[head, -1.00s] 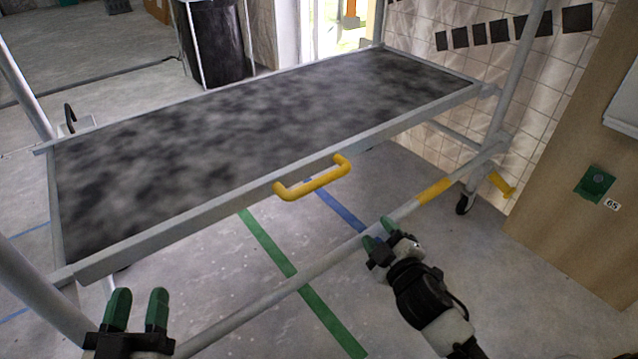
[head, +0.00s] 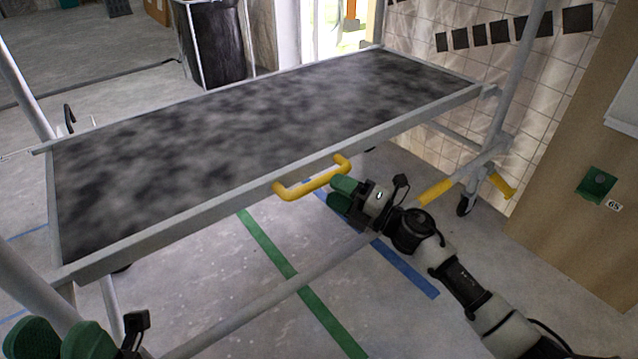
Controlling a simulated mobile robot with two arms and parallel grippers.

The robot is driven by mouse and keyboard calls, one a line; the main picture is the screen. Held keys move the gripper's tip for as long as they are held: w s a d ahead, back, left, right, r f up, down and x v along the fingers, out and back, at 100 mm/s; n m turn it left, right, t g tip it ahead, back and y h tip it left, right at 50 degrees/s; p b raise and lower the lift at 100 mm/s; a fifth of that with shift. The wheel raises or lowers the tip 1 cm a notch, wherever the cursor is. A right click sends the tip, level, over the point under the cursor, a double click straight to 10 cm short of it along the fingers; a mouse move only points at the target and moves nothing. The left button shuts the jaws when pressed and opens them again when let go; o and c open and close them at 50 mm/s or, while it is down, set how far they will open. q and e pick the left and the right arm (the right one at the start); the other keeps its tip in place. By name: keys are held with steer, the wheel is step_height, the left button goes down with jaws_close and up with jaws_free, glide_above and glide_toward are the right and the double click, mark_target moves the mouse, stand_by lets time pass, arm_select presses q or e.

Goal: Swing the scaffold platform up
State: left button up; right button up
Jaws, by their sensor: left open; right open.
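The scaffold platform (head: 250,125) is a dark mottled panel in a grey metal frame, lying roughly level across the scaffold. A yellow handle (head: 312,181) sticks out from the middle of its near edge. My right gripper (head: 341,193) is open, its green fingertips just right of and slightly below the handle's right end; I cannot tell whether they touch it. My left gripper (head: 62,342) is open and empty at the bottom left corner, near the scaffold's left post and away from the handle; it is partly cut off by the frame.
A lower scaffold rail (head: 275,307) with a yellow band runs below the platform. Scaffold posts (head: 515,75) stand at both ends, with a castor (head: 464,205) at the right. A wooden panel (head: 575,170) stands at the right. A black bin (head: 215,45) stands behind.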

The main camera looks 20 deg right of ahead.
mark_target(319, 182)
steer(key=x, duration=0.5)
steer(key=shift+b, duration=0.3)
steer(key=shift+d, duration=0.1)
steer(key=shift+s, duration=0.1)
jaws_close()
